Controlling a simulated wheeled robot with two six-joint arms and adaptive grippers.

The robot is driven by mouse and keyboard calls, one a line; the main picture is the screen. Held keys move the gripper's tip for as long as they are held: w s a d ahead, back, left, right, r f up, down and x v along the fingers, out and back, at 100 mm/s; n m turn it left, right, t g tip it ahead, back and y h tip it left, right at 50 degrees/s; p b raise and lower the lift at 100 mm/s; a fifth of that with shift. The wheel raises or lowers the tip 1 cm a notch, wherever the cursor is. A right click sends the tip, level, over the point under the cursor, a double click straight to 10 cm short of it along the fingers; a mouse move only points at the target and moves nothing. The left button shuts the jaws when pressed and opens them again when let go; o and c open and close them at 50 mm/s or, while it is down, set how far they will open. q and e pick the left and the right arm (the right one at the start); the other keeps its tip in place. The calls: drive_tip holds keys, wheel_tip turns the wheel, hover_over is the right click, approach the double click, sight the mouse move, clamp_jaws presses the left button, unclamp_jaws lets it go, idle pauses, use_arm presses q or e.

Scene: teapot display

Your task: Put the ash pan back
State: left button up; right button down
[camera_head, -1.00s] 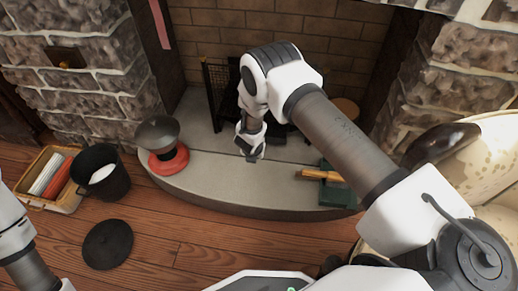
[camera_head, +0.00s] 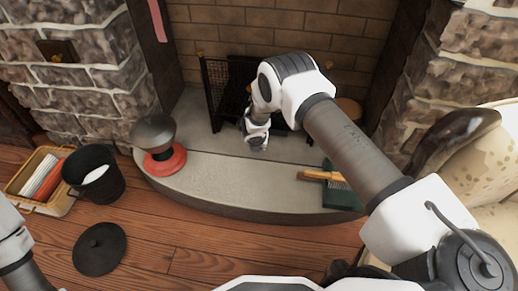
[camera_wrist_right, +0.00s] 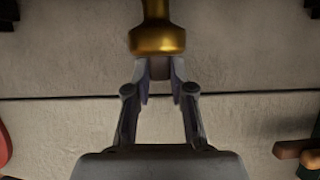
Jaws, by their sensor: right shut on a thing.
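My right gripper (camera_head: 257,143) is low over the stone hearth, in front of the dark fire grate (camera_head: 213,88). In the right wrist view, its fingers (camera_wrist_right: 159,75) are closed on the narrow brownish end of a brass-coloured handle (camera_wrist_right: 157,36). The handle extends away past the top edge of that view. The ash pan itself cannot be made out; my right arm and gripper cover part of the grate. My left arm shows at the lower left of the head view, but its gripper is out of frame.
The hearth slab (camera_head: 225,180) is clear in front. A dark bowl-topped object on a red ring (camera_head: 164,162) stands left. A brush (camera_head: 322,176) lies on a green dustpan (camera_head: 340,198) at right. A black bucket (camera_head: 93,175), yellow crate (camera_head: 50,205) and black lid (camera_head: 102,249) are on the floor.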

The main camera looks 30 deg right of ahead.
drive_tip(key=c, duration=1)
unclamp_jaws()
